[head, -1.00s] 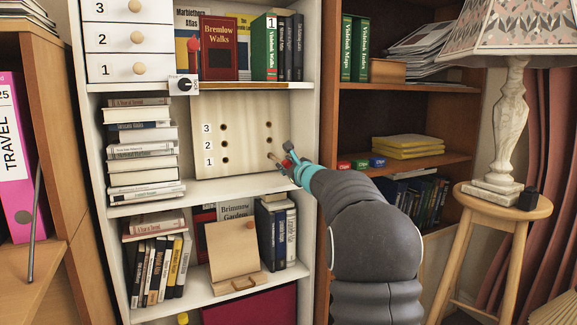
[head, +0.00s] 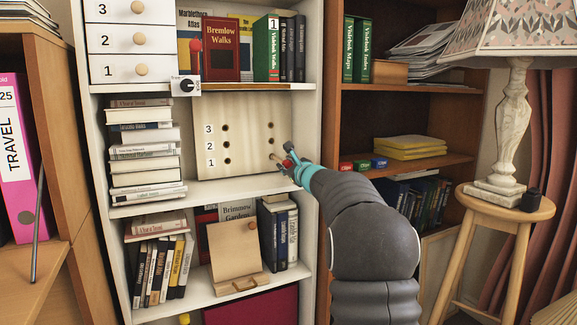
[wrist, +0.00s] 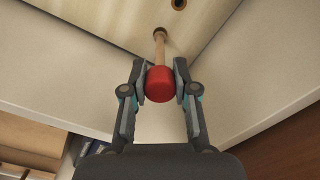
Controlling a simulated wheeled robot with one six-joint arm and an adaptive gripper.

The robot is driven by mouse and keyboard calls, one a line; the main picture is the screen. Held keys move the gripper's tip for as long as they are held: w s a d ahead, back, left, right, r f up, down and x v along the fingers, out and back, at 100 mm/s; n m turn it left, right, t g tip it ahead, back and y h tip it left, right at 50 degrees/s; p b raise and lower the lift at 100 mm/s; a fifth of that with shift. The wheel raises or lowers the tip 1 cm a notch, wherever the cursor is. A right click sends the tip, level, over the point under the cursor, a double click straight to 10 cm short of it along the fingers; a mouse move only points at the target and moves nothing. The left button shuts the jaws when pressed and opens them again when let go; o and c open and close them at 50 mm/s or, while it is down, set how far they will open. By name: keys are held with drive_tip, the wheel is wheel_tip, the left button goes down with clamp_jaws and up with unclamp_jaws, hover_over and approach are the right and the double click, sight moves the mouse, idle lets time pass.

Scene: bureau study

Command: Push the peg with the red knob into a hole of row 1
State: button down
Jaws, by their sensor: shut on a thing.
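The peg board (head: 245,145) is a pale wooden panel on the middle shelf, with two columns of holes and row labels 3, 2, 1 from top to bottom. My gripper (head: 289,168) is at the lower right of the board, shut on the peg's red knob (head: 288,163). In the wrist view my gripper (wrist: 160,84) has one finger on each side of the red knob (wrist: 160,84). The peg's wooden shaft (wrist: 160,50) points at the board, its tip at the right-hand hole of row 1. How deep the tip sits is unclear.
A stack of books (head: 145,155) stands left of the board. A white dial card (head: 186,87) hangs at the shelf edge above it. The cabinet's upright (head: 318,120) is close to my gripper on the right. The shelf in front of the board is clear.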

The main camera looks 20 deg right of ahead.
drive_tip(key=shift+w, duration=0.55)
drive_tip(key=shift+c, duration=1.6)
unclamp_jaws()
drive_tip(key=s+b, duration=0.4)
drive_tip(key=s, duration=0.6)
drive_tip(key=shift+d+b, duration=0.15)
drive_tip(key=shift+b, duration=0.2)
